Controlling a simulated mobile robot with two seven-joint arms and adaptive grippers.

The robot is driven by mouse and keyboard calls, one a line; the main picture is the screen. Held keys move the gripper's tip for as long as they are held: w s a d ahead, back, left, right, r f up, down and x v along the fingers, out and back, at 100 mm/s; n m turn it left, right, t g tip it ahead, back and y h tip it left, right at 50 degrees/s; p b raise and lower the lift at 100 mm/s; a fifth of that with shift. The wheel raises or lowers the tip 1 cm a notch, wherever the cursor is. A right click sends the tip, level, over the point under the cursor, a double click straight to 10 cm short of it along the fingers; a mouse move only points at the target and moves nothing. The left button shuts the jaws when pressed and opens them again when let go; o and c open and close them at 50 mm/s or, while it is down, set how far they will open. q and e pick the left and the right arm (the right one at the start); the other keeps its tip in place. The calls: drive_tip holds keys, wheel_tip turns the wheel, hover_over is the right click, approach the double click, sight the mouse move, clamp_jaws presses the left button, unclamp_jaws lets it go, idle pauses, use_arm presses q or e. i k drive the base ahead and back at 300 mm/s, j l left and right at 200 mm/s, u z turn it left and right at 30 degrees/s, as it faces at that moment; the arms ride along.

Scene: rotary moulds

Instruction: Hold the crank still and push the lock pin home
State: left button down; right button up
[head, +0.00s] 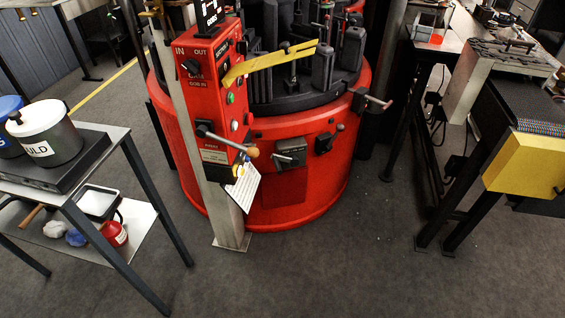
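A red round machine (270,128) stands in the middle, with a red control box (215,90) on a pale post in front of it. A crank-like arm with a wooden knob (252,152) sticks out from the lower part of the box. A metal T-shaped handle (376,101) juts from the machine's right side. A small black fitting with a knob (328,139) and a black latch-like block (290,153) sit on its front wall. I cannot tell which of these is the lock pin or how far in it is. Neither of my grippers shows.
A metal trolley (140,150) at the left carries a white pot (45,135). A workbench with a yellow box (525,165) stands at the right. A paper tag (243,186) hangs below the control box. The grey floor (330,260) in front is clear.

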sight(385, 105)
drive_tip(key=i+l+u, duration=0.45)
drive_tip(key=l, duration=0.2)
drive_tip(key=l+u, duration=0.25)
drive_tip(key=i+l+u, duration=0.25)
drive_tip(key=l, duration=0.25)
drive_tip(key=l+u, duration=0.2)
drive_tip(key=l, duration=0.2)
drive_tip(key=k, duration=0.05)
